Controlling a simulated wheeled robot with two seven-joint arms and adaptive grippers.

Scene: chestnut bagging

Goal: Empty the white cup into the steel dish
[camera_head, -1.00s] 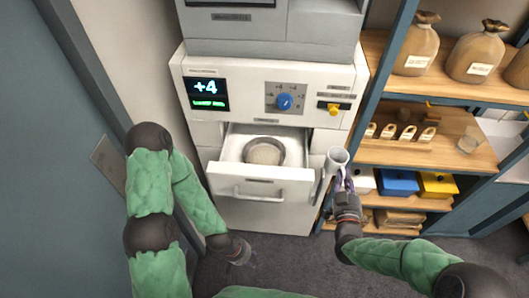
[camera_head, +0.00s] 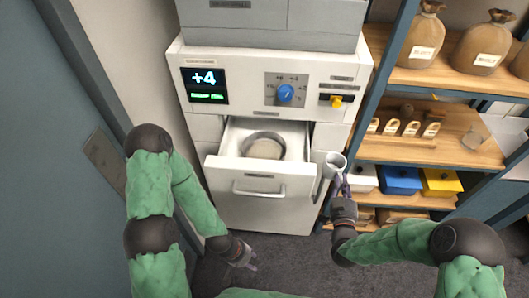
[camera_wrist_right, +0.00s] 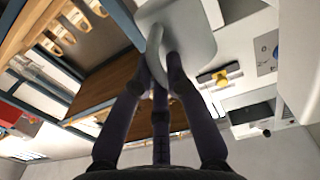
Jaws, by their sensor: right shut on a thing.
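The white cup (camera_head: 336,161) is in the grasp of my right gripper (camera_head: 342,184), to the right of the open drawer. In the right wrist view my right gripper (camera_wrist_right: 160,75) is shut on the handle of the white cup (camera_wrist_right: 190,20). The cup's inside is too small to make out. The steel dish (camera_head: 264,146) sits in the pulled-out drawer, with pale material showing inside it.
The white drawer (camera_head: 262,190) stands open below a panel with a "+4" display (camera_head: 205,85), a blue knob (camera_head: 286,92) and a yellow switch (camera_head: 336,100). Right of it, a shelf unit (camera_head: 440,150) holds sacks, scoops and coloured boxes (camera_head: 400,180). Floor in front is clear.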

